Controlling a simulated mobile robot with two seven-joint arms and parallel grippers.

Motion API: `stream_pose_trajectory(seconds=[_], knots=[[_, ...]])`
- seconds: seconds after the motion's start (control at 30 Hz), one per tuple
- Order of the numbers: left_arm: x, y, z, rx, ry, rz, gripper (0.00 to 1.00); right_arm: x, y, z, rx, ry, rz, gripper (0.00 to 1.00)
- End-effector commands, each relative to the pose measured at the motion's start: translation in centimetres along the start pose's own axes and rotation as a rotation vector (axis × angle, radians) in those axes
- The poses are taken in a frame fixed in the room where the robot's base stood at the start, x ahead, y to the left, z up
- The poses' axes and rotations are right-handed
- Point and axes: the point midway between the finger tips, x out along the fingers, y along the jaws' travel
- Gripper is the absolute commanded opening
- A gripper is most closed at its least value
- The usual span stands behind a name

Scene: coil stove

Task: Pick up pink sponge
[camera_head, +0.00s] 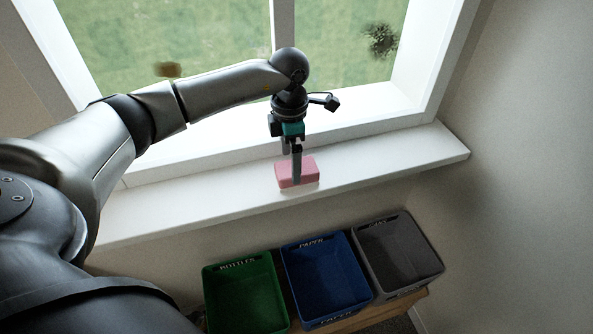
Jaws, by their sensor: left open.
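The pink sponge (311,172) lies on the white window sill, near the middle of the view. My left gripper (297,180) points down over it from above, with its fingers at the sponge. A dark finger hides part of the sponge's middle. The gripper is open; I cannot tell whether a finger touches the sponge. My right gripper is not in view.
The window sill (410,150) is clear on both sides of the sponge. The window (230,30) stands behind it. Below the sill, a green bin (243,290), a blue bin (325,275) and a grey bin (398,252) stand on a wooden surface (375,314).

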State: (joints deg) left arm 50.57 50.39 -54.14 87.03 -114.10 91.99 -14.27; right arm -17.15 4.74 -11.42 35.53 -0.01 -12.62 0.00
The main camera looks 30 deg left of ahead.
Motion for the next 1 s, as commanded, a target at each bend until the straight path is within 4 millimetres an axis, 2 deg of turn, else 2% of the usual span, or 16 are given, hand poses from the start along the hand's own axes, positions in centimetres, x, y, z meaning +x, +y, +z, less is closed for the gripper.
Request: stream_pose_trajectory(seconds=[0.2,0.5,1.0], knots=[[3.2,0.0,0.1,0.0,0.002,-0.002,1.0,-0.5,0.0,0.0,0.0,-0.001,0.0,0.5],[3.7,0.1,0.1,0.001,0.0,-0.001,1.0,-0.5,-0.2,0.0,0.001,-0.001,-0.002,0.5],[3.6,0.1,0.1,0.0,0.0,-0.001,0.45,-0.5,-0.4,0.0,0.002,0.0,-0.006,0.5]])
